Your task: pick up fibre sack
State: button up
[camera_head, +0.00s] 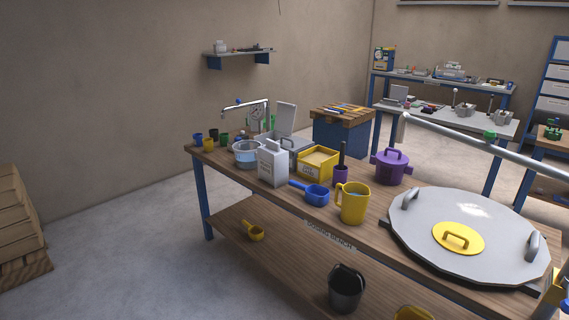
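No thing in view is clearly readable as a fibre sack. The nearest match is a pale grey upright pack (272,164) with a handle-like top and a small label. It stands on the wooden bench (283,192), left of a yellow bin (318,163) with beige contents. I cannot tell whether this pack is the sack. My gripper is not in view.
A black bucket (346,288) is low down. Floor at left is clear beside wooden crates (22,225).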

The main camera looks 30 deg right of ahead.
aim_at(273, 161)
jog(key=u, duration=0.05)
jog(key=i, duration=0.95)
jog(key=z, duration=0.1)
